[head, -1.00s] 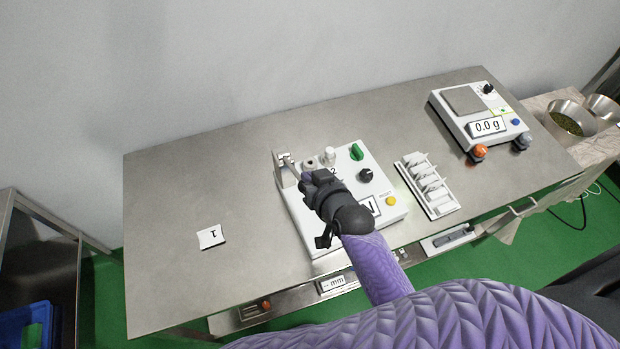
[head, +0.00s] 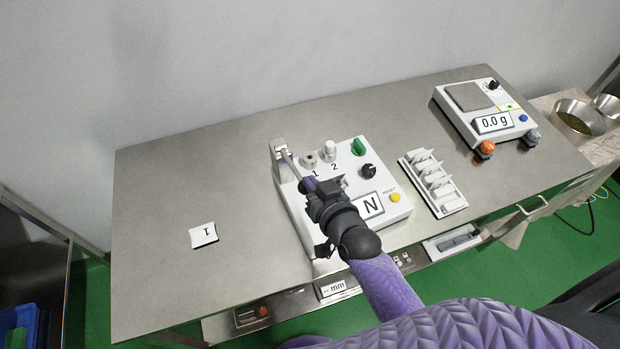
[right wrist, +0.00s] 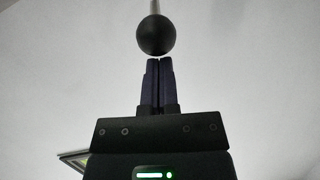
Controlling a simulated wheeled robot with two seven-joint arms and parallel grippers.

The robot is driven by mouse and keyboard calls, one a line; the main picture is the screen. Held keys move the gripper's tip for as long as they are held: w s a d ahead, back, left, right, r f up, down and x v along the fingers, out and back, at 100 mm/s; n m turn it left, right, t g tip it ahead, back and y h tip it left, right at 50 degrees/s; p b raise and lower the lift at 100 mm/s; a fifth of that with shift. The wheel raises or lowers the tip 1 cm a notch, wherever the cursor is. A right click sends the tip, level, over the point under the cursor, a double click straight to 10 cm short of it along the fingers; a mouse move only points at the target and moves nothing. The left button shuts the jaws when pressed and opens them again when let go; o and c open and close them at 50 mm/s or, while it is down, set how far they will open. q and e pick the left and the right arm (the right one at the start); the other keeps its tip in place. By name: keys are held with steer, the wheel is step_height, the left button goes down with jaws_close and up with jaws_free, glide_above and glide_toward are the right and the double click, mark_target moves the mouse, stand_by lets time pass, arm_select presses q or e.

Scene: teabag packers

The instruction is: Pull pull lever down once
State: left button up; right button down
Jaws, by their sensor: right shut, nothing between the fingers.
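The white tester box (head: 297,222) stands on the steel table. The pull lever (head: 288,158) is a thin metal rod on a bracket at the box's back left corner, slanting down toward my right gripper (head: 307,184). In the right wrist view the lever ends in a black ball knob (right wrist: 155,36). My right gripper also shows there (right wrist: 159,62), its dark fingers shut and empty, with their tips just below the knob in the picture. I cannot tell whether they touch it. My gripper and arm hide part of the box. My left gripper is not in view.
The box carries posts marked 1 (head: 309,160) and 2 (head: 330,149), a green knob (head: 359,146), a black knob (head: 368,171) and a yellow reset button (head: 395,198). A white rack (head: 450,207) and a scale (head: 470,118) stand to the right. The left table is clear except a card (head: 203,235).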

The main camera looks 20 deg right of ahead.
steer(key=f+t+b, duration=0.1)
steer(key=f+b, duration=0.2)
steer(key=b, duration=0.1)
steer(key=s+f+t+b, duration=0.1)
steer(key=f+t+b, duration=0.1)
steer(key=f+b, duration=0.1)
steer(key=f+t+b, duration=0.1)
steer(key=f+b, duration=0.2)
steer(key=b, duration=0.2)
steer(key=shift+s+d+f+t+y+b, duration=0.1)
steer(key=shift+s+f+t+y+b, duration=0.15)
steer(key=shift+f+t+y+b, duration=0.15)
steer(key=shift+f, duration=0.3)
steer(key=shift+s+f, duration=0.1)
steer(key=shift+f, duration=0.05)
